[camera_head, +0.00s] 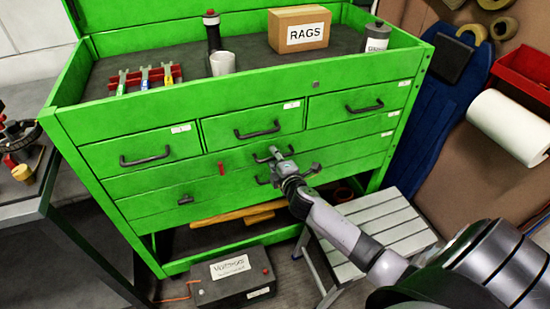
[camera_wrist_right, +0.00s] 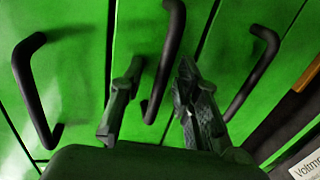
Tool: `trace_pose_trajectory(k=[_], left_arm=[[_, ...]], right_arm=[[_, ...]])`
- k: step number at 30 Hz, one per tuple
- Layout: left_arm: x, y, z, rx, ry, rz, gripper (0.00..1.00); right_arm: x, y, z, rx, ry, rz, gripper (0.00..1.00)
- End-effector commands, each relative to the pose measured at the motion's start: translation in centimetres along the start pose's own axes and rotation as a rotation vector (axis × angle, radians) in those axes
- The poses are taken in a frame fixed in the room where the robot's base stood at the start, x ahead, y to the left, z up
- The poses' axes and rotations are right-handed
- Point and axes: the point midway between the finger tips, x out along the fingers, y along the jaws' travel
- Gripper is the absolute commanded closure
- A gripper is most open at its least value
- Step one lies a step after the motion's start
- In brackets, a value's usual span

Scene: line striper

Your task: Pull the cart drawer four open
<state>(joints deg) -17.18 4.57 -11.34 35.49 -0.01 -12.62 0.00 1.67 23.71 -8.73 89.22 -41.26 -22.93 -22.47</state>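The green cart (camera_head: 140,185) has a top row of three drawers with wide drawers below, all flush and closed. The upper wide drawer (camera_head: 150,181) carries a dark bar handle (camera_head: 268,155), partly covered by my right gripper (camera_head: 284,164). In the right wrist view, this middle handle (camera_wrist_right: 168,60) runs between the two fingers of my right gripper (camera_wrist_right: 160,85). The fingers are open, one on each side of the bar, with a gap visible on both sides. Drawer numbers are too small to read. My left gripper is not in view.
A grey step stool (camera_head: 375,235) stands at the cart's right front, under my right arm. A black battery box (camera_head: 232,278) lies on the floor in front. Neighbouring handles (camera_wrist_right: 35,90) and (camera_wrist_right: 255,75) flank the fingers. A rags box (camera_head: 300,28) sits on top.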

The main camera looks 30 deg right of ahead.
Motion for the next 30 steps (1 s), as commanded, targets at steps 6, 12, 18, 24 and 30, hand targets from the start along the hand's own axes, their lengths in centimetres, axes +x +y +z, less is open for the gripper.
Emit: trace_pose_trajectory(k=[6,12,18,24,30], left_arm=[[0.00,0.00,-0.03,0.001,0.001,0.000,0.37],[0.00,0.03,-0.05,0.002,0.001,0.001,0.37],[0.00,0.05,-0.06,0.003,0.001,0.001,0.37],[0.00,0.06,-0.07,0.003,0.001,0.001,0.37],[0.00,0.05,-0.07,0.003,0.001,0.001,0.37]], right_arm=[[-0.02,-0.02,-0.02,0.001,0.000,0.000,0.72],[-0.03,-0.03,-0.01,0.001,0.000,-0.001,0.85],[-0.04,-0.04,-0.01,0.001,0.000,-0.001,0.99],[-0.05,-0.06,0.00,0.000,0.000,-0.001,1.00],[-0.05,-0.08,0.00,0.000,0.000,-0.001,1.00]])
